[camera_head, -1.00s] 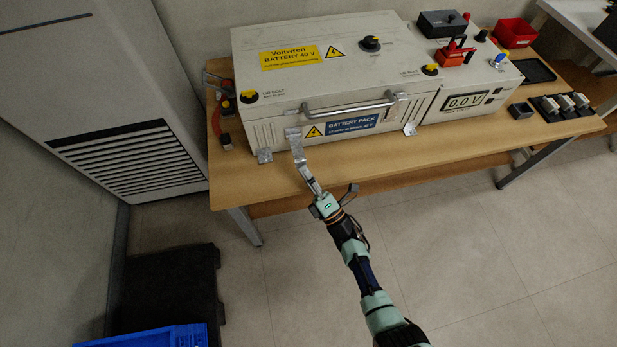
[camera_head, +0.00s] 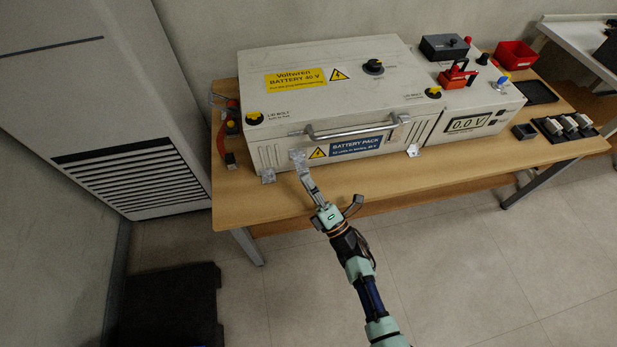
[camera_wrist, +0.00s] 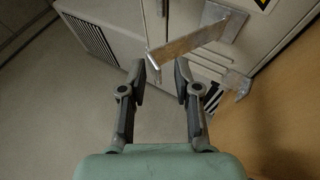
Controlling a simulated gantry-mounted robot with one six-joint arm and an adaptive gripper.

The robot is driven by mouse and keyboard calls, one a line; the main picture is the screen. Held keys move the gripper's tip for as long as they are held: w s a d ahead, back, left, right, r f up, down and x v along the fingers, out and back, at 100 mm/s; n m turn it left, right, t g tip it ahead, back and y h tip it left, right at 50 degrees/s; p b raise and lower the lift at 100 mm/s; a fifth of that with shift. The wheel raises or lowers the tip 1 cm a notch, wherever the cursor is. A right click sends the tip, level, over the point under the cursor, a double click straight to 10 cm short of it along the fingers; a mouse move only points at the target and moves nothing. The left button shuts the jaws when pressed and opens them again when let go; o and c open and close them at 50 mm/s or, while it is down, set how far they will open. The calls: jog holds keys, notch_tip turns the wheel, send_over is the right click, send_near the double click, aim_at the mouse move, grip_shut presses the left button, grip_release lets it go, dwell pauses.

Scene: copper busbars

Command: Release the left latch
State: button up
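The left latch (camera_head: 298,157) is a grey metal piece on the front of the white battery box (camera_head: 283,150), left of the blue "BATTERY PACK" label. In the wrist view its flat lever (camera_wrist: 192,40) stands out from the box front, with its free end toward my gripper. My gripper (camera_wrist: 160,72) is open, its two fingers apart and nothing seen clamped between them. The lever's end lies just past the fingertips, nearer the left one; I cannot tell whether they touch. In the head view my gripper (camera_head: 318,199) is in front of the table, below the latch.
A metal carrying handle (camera_head: 350,132) crosses the box front right of the latch. A vented white cabinet (camera_head: 110,90) stands at left.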

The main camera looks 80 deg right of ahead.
notch_tip(320, 180, up, 6)
jog(key=f+v, duration=0.1)
jog(key=v, duration=0.8)
jog(key=shift+f, duration=0.35)
dwell(0.4)
jog(key=shift+d, duration=0.1)
